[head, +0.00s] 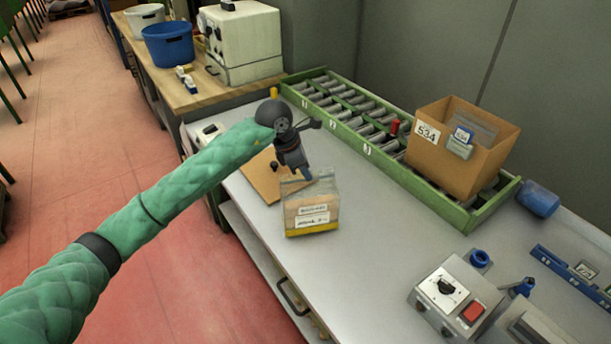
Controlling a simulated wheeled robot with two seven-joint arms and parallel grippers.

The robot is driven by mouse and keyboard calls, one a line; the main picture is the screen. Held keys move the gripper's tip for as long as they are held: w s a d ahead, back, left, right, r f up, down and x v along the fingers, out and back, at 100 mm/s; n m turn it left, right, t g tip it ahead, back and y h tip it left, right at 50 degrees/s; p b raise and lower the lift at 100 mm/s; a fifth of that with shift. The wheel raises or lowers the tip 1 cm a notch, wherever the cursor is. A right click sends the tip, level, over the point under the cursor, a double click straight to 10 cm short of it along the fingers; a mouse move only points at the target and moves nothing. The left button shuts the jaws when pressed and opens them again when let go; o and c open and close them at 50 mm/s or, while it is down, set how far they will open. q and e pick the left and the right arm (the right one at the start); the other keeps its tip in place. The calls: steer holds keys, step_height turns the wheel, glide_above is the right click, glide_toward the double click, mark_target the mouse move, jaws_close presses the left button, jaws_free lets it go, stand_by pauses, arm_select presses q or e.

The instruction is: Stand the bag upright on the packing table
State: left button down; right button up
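The bag (312,215) is clear plastic with a tan filling, a white printed label and a yellow strip along its base. It looks upright on the grey packing table (365,250), near the table's front edge, label facing me. My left gripper (297,176) points down at the bag's clear top edge from behind and above. Its fingertips overlap the top of the bag in the head view. I cannot tell whether they are closed on the plastic. My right gripper is not in view.
A flat brown board (262,178) lies left of the bag. A green-framed roller conveyor (395,170) runs behind, carrying an open carton (440,155) labelled 534. A control box (455,300) with a red button stands front right. The table between bag and control box is clear.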

arm_select(q)
steer(key=shift+f, duration=0.85)
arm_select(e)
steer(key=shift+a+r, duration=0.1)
arm_select(q)
steer(key=shift+f, duration=0.1)
steer(key=c, duration=1.6)
jaws_free()
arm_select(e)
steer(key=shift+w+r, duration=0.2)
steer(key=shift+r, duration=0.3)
